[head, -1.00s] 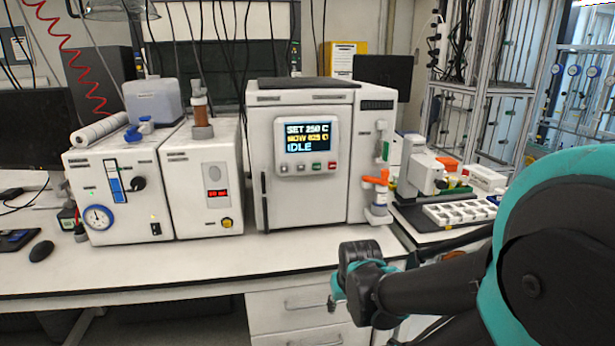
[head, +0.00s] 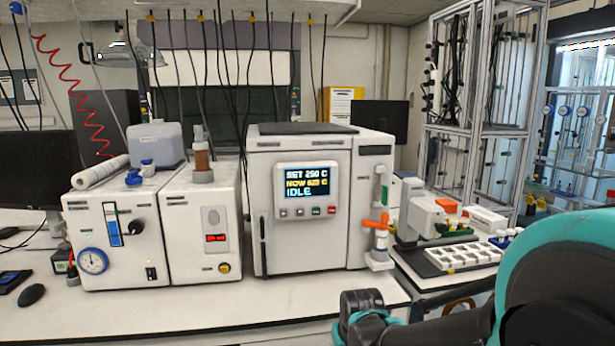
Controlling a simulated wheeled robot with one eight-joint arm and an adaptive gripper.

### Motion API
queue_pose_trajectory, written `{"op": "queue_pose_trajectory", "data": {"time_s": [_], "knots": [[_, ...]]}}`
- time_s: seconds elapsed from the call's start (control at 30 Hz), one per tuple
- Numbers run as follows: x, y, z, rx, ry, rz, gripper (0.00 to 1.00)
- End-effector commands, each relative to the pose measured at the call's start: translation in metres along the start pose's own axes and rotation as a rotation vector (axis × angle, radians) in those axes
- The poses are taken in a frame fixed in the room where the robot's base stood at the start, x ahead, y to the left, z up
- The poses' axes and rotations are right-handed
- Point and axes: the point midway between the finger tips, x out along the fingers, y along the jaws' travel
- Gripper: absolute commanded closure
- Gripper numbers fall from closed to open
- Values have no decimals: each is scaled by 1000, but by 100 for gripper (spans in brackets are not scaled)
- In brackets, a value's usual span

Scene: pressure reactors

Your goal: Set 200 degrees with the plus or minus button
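The white reactor oven (head: 262,240) stands in the middle of the bench. Its dark display (head: 306,181) reads SET 250 C, a NOW line that looks like 023 C, and IDLE. Below the display is a row of small buttons: two grey ones (head: 291,212), a green one (head: 316,211) and a red one (head: 332,210). The signs on the grey buttons are too small to read. My gripper (head: 360,305) is at the bottom of the head view, in front of the bench edge, below and apart from the panel. Its fingers are not clear enough to judge.
White instrument boxes with a gauge (head: 93,261) stand left of the oven. An orange-handled valve (head: 377,224) is at its right side. A white sample tray (head: 466,257) lies further right. The bench top before the oven (head: 290,298) is clear.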

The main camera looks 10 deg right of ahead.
Motion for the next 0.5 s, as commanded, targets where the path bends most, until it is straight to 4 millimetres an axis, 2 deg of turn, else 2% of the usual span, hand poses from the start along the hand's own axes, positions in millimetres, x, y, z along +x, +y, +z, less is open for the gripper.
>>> {"op": "queue_pose_trajectory", "data": {"time_s": [0.33, 0.5], "knots": [[0, 0, 0, 0, 0, 0, 68], [0, 0, 0, 0, 0, 0, 88]]}}
